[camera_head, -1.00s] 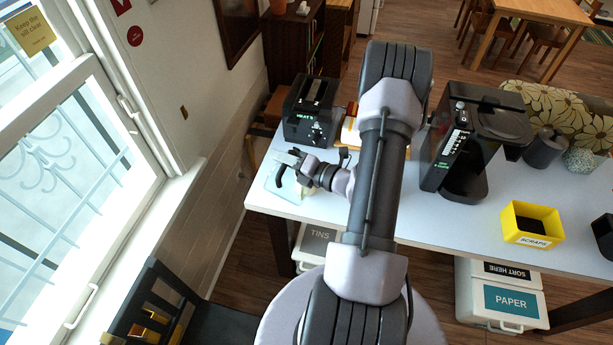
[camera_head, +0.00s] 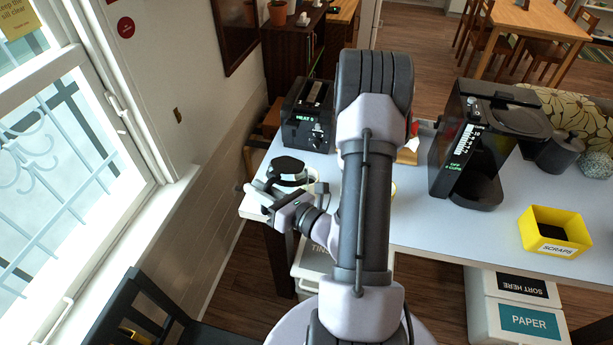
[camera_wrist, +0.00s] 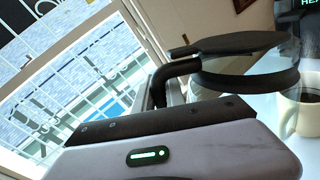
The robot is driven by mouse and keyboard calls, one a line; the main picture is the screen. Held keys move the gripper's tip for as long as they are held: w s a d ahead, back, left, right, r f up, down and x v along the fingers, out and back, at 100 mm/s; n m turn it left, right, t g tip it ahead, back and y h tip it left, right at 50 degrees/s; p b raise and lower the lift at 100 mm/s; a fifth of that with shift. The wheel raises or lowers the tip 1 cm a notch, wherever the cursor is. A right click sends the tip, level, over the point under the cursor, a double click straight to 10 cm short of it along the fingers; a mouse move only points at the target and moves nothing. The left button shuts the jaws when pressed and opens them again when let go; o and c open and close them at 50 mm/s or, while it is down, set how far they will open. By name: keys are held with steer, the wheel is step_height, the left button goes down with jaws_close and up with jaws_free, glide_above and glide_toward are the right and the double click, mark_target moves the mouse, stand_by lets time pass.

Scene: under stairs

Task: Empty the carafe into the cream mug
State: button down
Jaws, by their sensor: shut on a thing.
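The carafe (camera_head: 289,169) has a clear glass body, a black lid and a black band; it is at the table's left end in the head view. In the wrist view the carafe (camera_wrist: 235,88) looks close to upright, with its handle toward my gripper. My gripper (camera_head: 264,190) is shut on the handle; its fingertips are hard to see. The cream mug (camera_wrist: 291,117) stands right of the carafe in the wrist view, apart from its handle side, with dark liquid inside. The carafe's contents and the gap beneath it cannot be made out.
A black toaster (camera_head: 307,117) stands just behind the carafe. A black coffee machine (camera_head: 466,150) and a yellow scraps box (camera_head: 556,233) are farther right on the table (camera_head: 425,225). The window (camera_head: 75,130) and wall are close on the left.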

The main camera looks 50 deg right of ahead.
steer(key=a+n+p, duration=0.2)
steer(key=a+r+n+p, duration=0.1)
steer(key=n, duration=0.1)
steer(key=shift+s+r+t, duration=0.1)
steer(key=shift+s+t, duration=0.2)
steer(key=shift+s, duration=0.05)
stand_by(0.3)
stand_by(0.4)
